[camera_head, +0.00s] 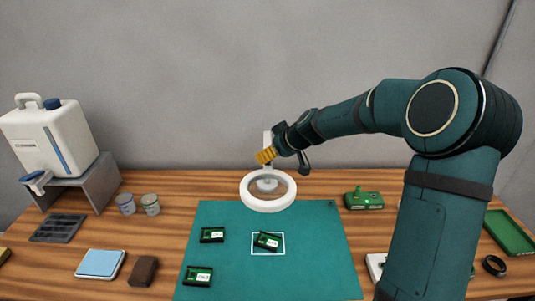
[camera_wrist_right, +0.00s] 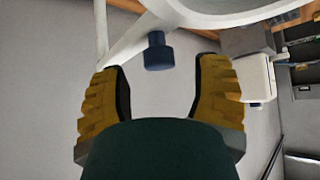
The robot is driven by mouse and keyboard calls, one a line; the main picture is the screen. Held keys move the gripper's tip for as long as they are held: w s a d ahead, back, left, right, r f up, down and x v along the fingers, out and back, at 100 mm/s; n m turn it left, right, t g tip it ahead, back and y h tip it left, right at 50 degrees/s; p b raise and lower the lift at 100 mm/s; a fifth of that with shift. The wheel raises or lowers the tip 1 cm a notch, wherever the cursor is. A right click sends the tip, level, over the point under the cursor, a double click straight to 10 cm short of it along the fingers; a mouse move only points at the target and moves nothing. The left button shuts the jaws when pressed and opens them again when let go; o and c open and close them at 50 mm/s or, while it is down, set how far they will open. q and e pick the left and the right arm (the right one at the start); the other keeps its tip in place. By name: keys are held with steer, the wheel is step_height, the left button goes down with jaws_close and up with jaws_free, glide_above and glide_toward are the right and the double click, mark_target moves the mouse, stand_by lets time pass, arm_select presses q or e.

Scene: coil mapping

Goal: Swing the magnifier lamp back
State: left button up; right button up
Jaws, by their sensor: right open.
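The magnifier lamp (camera_head: 246,186) has a white ring head over the back edge of the teal mat, with a white arm behind it. In the right wrist view, its white ring (camera_wrist_right: 222,18) and a dark blue knob (camera_wrist_right: 157,53) show. My right gripper (camera_head: 266,155) reaches in from the right, just above the ring and beside the lamp's arm. In the wrist view its yellow fingers (camera_wrist_right: 160,85) are apart. The knob appears between or just beyond the fingertips; I cannot tell whether anything touches. My left gripper is not in view.
The teal mat (camera_head: 312,270) holds several small green parts, one inside a white square (camera_head: 268,252). A white canister (camera_head: 48,135) on a grey stand is at left, with two small tins (camera_head: 138,204) nearby. A green device (camera_head: 363,200) sits right of the mat.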

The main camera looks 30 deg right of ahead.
steer(key=shift+x, duration=1.2)
jaws_close()
